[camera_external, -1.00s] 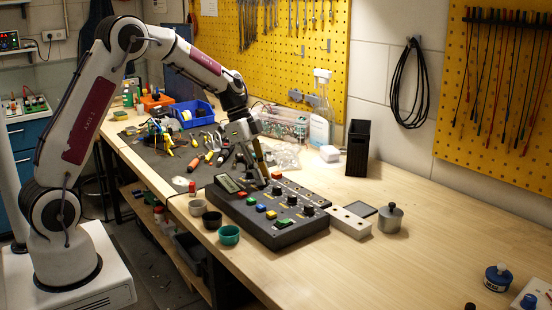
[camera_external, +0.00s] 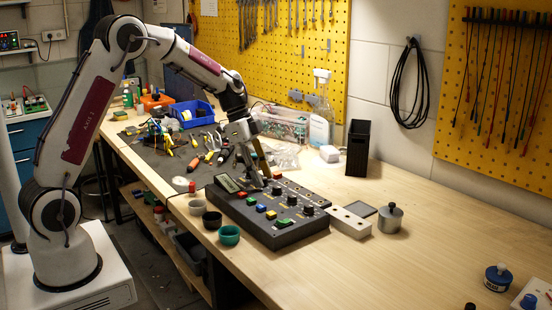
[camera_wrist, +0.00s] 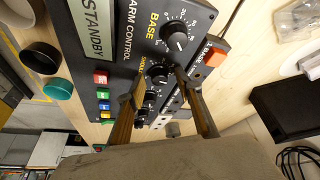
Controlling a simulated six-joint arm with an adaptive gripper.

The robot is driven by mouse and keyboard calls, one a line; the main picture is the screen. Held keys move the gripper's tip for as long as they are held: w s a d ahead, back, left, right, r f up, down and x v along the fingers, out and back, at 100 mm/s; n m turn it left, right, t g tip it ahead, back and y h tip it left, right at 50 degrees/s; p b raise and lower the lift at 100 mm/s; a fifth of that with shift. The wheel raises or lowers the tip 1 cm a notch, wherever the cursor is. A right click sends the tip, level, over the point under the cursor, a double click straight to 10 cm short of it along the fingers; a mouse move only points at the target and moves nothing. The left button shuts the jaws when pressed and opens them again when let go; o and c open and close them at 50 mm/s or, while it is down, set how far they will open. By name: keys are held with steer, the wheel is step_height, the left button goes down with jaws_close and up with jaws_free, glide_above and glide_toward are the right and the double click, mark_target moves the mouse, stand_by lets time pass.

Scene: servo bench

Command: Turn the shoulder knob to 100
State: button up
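The dark control box (camera_external: 262,222) lies on the bench; in the wrist view its display reads STANDBY (camera_wrist: 92,22). A black knob (camera_wrist: 178,37) with a white pointer sits by the label BASE. The knob below it (camera_wrist: 158,73), with a partly covered label that seems to read SHOULDER, shows between my fingers. Its pointer and scale are too small to read. My gripper (camera_wrist: 160,78) is open, its two fingers apart on either side of that knob in the wrist view; I cannot tell if they touch it. In the external view my gripper (camera_external: 264,180) is low over the box's display end.
Several coloured buttons (camera_external: 262,208) and more black knobs (camera_external: 308,210) crowd the box. Cups (camera_external: 229,235) stand at its left front edge. A pale block (camera_external: 348,222) and metal pot (camera_external: 390,218) stand to its right. The bench farther right is mostly clear.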

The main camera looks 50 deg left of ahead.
steer(key=shift+n, duration=0.3)
steer(key=shift+s+d+n+t+y, duration=0.1)
steer(key=shift+n+t+y, duration=0.25)
steer(key=shift+n, duration=0.85)
steer(key=shift+n+t+y, duration=0.35)
steer(key=shift+n, duration=0.85)
steer(key=shift+d+n+t+y, duration=0.15)
steer(key=shift+n+y, duration=0.35)
steer(key=shift+n, duration=0.9)
steer(key=shift+n+t+y, duration=0.25)
steer(key=shift+n+y, duration=0.25)
steer(key=shift+n, duration=0.9)
steer(key=shift+d+n+y, duration=0.1)
steer(key=shift+n+y, duration=0.45)
steer(key=shift+n, duration=0.9)
steer(key=shift+d+n+y, duration=0.1)
steer(key=shift+n+y, duration=0.45)
steer(key=shift+n, duration=0.9)
steer(key=shift+n+g+y, duration=0.4)
steer(key=shift+n+y, duration=0.1)
steer(key=shift+n, duration=0.8)
